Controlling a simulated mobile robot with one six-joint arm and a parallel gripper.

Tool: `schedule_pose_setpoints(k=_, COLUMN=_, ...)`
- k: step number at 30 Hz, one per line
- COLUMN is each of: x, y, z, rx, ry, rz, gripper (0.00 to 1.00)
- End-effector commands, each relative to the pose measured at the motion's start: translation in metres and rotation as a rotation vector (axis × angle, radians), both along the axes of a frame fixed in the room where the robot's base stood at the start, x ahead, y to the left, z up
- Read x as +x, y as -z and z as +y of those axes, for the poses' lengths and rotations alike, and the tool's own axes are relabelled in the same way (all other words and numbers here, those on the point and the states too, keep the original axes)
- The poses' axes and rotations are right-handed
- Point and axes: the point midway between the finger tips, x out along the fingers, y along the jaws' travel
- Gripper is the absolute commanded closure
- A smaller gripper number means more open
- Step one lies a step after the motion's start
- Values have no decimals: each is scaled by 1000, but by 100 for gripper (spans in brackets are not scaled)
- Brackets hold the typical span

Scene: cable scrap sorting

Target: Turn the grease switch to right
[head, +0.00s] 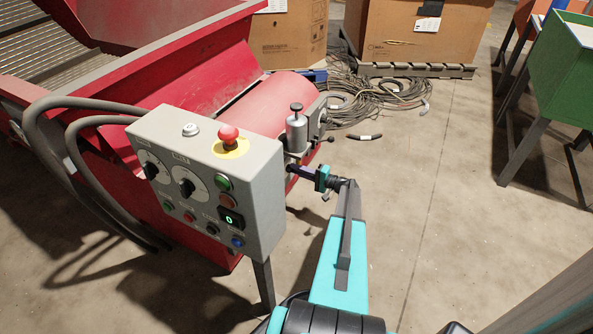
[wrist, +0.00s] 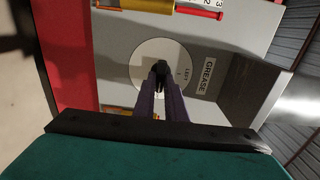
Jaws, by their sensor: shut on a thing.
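The grease switch (wrist: 159,70) shows in the wrist view as a dark knob on a pale round plate (wrist: 147,55). The purple fingers of my gripper (wrist: 160,82) are shut on the knob, one on each side. The fingers partly cover the knob, so its exact angle is unclear. In the head view my gripper (head: 293,169) reaches in just right of the control box; the switch itself is not visible there.
The grey control box (head: 205,160) with dials, buttons and a red emergency stop (head: 229,136) stands close left of my gripper. A metal cylinder (head: 297,131) rises just above it. Cables (head: 375,95) lie behind on the floor.

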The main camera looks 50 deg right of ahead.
Motion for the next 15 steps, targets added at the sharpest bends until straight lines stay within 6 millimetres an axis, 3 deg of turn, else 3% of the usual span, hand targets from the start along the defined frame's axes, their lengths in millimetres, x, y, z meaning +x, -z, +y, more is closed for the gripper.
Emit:
schedule_pose_setpoints(k=6, x=-2, y=2, z=2, rx=-1, ry=-5, rz=2, gripper=100)
schedule_pose_setpoints(k=7, x=-2, y=2, z=2, rx=-1, ry=-5, rz=2, gripper=84)
schedule_pose_setpoints(k=9, x=-2, y=1, z=2, rx=0, ry=-5, rz=1, gripper=72)
schedule_pose_setpoints(k=15, x=-1, y=1, z=1, rx=-1, ry=-3, rz=1, gripper=70)
